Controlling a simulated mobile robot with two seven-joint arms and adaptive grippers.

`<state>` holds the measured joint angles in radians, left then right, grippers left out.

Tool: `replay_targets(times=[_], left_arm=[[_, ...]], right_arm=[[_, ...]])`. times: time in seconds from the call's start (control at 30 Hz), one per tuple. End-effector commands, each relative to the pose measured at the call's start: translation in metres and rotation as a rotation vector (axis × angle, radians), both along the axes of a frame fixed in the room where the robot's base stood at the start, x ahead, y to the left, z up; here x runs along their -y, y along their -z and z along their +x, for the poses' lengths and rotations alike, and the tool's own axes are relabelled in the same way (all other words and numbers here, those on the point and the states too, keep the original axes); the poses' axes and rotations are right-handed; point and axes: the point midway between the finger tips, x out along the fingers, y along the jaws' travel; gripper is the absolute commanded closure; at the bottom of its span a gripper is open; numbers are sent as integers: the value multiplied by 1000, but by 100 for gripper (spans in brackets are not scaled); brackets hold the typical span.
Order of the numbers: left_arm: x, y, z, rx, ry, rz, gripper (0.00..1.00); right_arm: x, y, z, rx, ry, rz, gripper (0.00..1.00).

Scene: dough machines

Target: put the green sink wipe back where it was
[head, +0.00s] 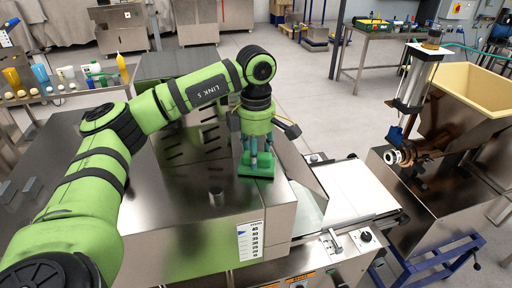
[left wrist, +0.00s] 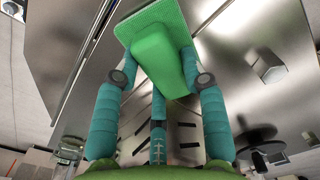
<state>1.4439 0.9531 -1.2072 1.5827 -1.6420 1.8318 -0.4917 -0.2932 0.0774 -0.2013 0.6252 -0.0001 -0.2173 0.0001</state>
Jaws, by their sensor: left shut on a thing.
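The green sink wipe (head: 256,168) is a block with a dark green flat pad at its base. It is on or just above the steel top of the machine, near its right edge; I cannot tell if it touches. My left gripper (head: 256,150) points down over it with its teal fingers closed on its upper part. In the left wrist view the wipe (left wrist: 160,55) sits between the fingertips (left wrist: 160,78), its pad facing the steel surface. My right gripper is not in view.
The steel machine top (head: 190,215) has slots and a small knob (head: 216,196). A white conveyor belt (head: 350,190) runs to the right. A hopper machine (head: 465,95) stands far right. Bottles and tools (head: 60,80) are on a table at the left.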

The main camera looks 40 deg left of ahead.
Motion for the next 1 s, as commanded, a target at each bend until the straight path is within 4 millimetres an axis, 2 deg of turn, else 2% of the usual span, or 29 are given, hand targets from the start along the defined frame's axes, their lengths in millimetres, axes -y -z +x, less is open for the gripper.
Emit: replay_targets(times=[0.13,0.33,0.37,0.4,0.77,0.87,1.0], left_arm=[[0,1,0,1,0,0,84],[0,5,0,1,0,0,84],[0,4,0,1,0,0,50],[0,4,0,1,0,0,34],[0,2,0,1,0,0,34],[1,-3,1,4,0,0,34],[1,-24,1,7,1,-2,34]], right_arm=[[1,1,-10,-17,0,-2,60],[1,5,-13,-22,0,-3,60],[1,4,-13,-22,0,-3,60],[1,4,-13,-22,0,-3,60],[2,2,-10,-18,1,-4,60],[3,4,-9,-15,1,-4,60],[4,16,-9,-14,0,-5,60]])
